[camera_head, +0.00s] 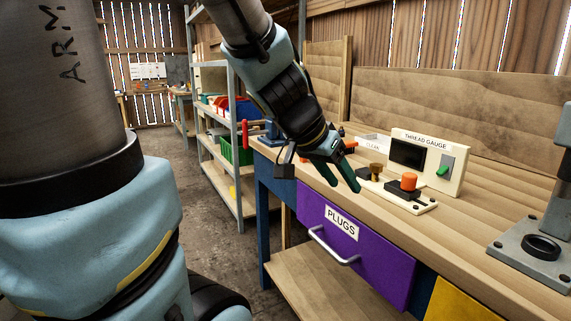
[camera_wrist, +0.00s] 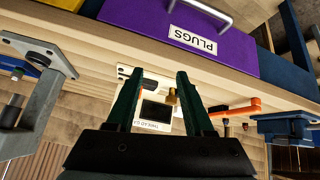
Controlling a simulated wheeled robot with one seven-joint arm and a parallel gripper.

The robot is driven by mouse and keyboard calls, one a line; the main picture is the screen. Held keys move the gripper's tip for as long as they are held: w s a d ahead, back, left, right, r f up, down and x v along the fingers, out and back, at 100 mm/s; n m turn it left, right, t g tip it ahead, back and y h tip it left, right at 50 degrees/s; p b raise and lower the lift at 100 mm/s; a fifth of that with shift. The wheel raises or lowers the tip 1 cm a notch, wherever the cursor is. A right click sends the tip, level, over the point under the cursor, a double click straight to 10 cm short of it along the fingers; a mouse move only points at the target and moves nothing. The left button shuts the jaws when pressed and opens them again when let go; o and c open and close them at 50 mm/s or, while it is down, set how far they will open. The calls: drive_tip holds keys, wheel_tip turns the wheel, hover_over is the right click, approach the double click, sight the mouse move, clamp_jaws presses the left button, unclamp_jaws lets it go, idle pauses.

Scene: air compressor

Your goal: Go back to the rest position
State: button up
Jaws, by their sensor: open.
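My gripper (camera_head: 345,176) is open, with its green fingers hanging in front of the workbench edge, above the purple drawer marked PLUGS (camera_head: 375,262). In the wrist view my gripper (camera_wrist: 161,82) shows two green fingers apart with nothing held between them. Behind them in that view are a brass-coloured piece (camera_wrist: 172,97) and the thread gauge (camera_wrist: 155,113). In the head view the thread gauge (camera_head: 437,150) stands on the bench with a dark screen and a green switch. An orange-capped part (camera_head: 409,182) sits on a small plate in front of it.
The wooden workbench (camera_head: 470,235) runs along the right. A grey metal stand (camera_head: 535,247) is at its right end. A shelf rack (camera_head: 232,165) with bins stands behind my arm. A yellow drawer (camera_head: 455,303) is beside the purple one. Open floor (camera_head: 205,230) lies left of the bench.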

drive_tip(key=a+f+n+g+y+p, duration=0.1)
drive_tip(key=a+f+n+y+p, duration=0.1)
drive_tip(key=a, duration=0.6)
drive_tip(key=a+f+n+g+y+p, duration=0.1)
drive_tip(key=a+f+n+y+p, duration=0.2)
drive_tip(key=a+n, duration=0.3)
drive_tip(key=a+y+p, duration=0.1)
drive_tip(key=a, duration=0.2)
drive_tip(key=shift+s+f+g, duration=0.3)
drive_tip(key=shift+s+g, duration=0.05)
drive_tip(key=shift+g, duration=0.05)
drive_tip(key=shift+o, duration=0.2)
idle(1.4)
